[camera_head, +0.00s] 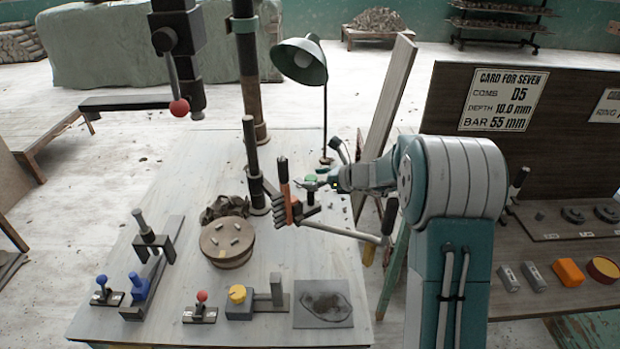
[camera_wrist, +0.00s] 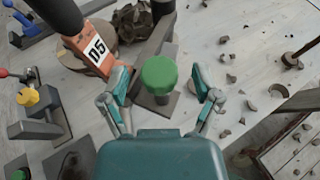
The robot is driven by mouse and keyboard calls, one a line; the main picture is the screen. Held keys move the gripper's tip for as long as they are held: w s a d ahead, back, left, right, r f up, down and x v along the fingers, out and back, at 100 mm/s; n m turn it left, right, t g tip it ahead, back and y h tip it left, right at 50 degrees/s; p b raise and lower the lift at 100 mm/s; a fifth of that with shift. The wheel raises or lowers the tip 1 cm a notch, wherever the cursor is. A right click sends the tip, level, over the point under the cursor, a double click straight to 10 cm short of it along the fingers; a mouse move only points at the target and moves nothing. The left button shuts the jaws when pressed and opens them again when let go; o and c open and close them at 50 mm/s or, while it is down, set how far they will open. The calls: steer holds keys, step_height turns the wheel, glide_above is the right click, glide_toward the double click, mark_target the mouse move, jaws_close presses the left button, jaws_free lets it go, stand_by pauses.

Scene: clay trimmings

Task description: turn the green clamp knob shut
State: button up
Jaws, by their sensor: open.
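The green clamp knob (camera_wrist: 159,72) is near the middle of the wrist view, on a short post above a dark base plate (camera_wrist: 158,103). My gripper (camera_wrist: 158,78) is open, with one finger on each side of the knob. Gaps show between the knob and both fingers, so neither seems to touch it. In the head view the knob (camera_head: 310,177) is small and partly hidden by my gripper (camera_head: 313,185) beside the dark upright post. I cannot tell how far the clamp is turned.
A yellow knob (camera_head: 237,293), a red-topped lever (camera_head: 202,297) and a round clay-bearing block (camera_head: 228,243) stand on the bench. Clay scraps lie right of the knob. A lamp (camera_head: 300,60) stands behind.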

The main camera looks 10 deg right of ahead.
steer(key=shift+w+a+f, duration=0.25)
steer(key=shift+w+a, duration=0.2)
steer(key=shift+a, duration=0.05)
jaws_close()
